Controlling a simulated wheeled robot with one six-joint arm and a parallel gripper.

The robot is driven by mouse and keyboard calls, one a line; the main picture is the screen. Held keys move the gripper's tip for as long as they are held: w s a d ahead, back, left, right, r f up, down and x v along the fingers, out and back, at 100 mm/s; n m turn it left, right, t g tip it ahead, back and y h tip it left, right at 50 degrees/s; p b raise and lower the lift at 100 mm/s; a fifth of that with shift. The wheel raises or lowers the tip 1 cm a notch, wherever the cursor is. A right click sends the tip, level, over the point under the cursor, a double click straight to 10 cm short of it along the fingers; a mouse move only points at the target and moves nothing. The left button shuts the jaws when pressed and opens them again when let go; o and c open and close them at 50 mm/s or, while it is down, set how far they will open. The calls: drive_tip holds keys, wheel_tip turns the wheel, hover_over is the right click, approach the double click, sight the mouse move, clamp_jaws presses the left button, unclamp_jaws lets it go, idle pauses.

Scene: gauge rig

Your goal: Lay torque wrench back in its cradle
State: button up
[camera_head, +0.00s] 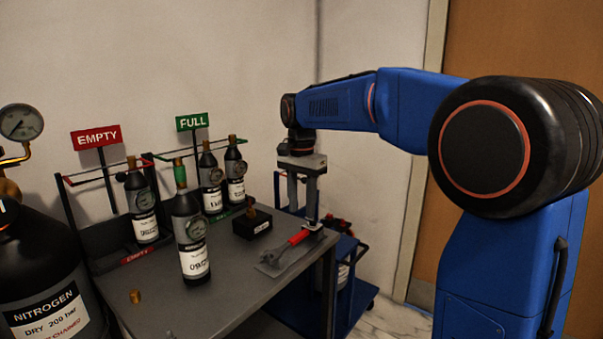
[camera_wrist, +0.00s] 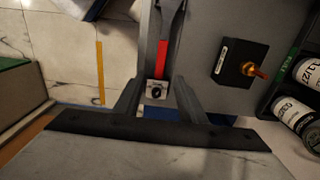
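The torque wrench (camera_head: 298,237), with a red handle and grey head, lies at the right edge of the grey table, over a flat grey plate (camera_head: 270,268) that may be its cradle. I cannot tell whether it is seated. My gripper (camera_head: 303,220) points down above the handle end, fingers apart. In the wrist view the red handle (camera_wrist: 162,62) runs away from my gripper (camera_wrist: 157,97). A small pale block with a dark round centre (camera_wrist: 156,90) shows between the open fingers, with gaps on both sides. The gripper appears to hold nothing.
A black box with a brass fitting (camera_head: 252,224) stands close left of the wrench. A labelled bottle (camera_head: 191,240) stands on the table, with racked bottles behind. A nitrogen cylinder (camera_head: 45,285) is far left. A blue cart (camera_head: 352,300) stands beyond the table's right edge.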

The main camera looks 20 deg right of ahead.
wheel_tip(320, 180, up, 10)
idle(0.4)
drive_tip(key=shift+r, duration=0.1)
